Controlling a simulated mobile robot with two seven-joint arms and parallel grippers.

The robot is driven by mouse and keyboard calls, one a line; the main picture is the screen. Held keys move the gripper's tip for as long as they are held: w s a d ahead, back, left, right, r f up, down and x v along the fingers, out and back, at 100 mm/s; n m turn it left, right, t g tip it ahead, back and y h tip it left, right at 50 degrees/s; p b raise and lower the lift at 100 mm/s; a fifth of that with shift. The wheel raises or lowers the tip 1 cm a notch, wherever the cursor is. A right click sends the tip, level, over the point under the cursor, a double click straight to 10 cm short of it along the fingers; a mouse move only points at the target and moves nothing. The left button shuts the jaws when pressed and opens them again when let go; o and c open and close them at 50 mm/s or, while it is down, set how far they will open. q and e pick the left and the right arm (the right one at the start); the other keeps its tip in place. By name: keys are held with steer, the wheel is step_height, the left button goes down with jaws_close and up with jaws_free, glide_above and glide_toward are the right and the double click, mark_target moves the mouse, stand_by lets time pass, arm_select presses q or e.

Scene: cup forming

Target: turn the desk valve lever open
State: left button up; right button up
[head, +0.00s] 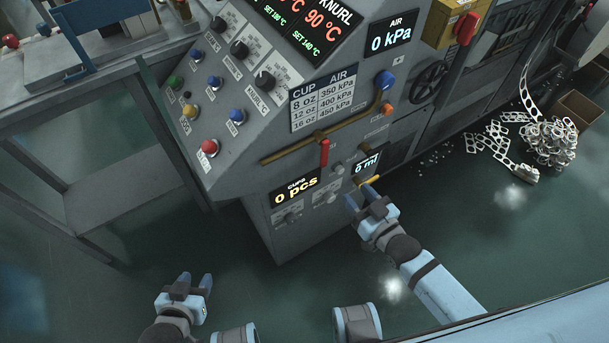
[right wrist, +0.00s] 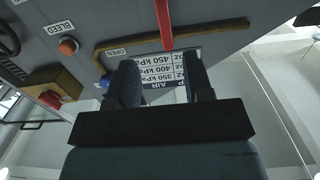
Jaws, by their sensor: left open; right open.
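The desk valve lever (head: 325,152) is a short red handle on a brass pipe (head: 291,151) across the desk front. It hangs down from the pipe, roughly crosswise to it. My right gripper (head: 360,196) is open and empty, below and right of the lever in the head view. In the right wrist view its fingers (right wrist: 162,65) point up at the panel; contact with the lever cannot be told. My left gripper (head: 195,280) is open and empty, low over the floor.
A blue knob (head: 385,80) tops the pipe's right end. The "0 ml" display (head: 367,164) and a yellow piece (head: 369,181) are close to my right gripper. An "OPEN" label (right wrist: 115,53) sits beside the pipe. A scrap pile (head: 549,143) lies right; the floor in front is clear.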

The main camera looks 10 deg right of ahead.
mark_target(325, 159)
steer(key=x, duration=1.4)
steer(key=shift+w+a, duration=0.15)
steer(key=shift+a, duration=0.1)
jaws_close()
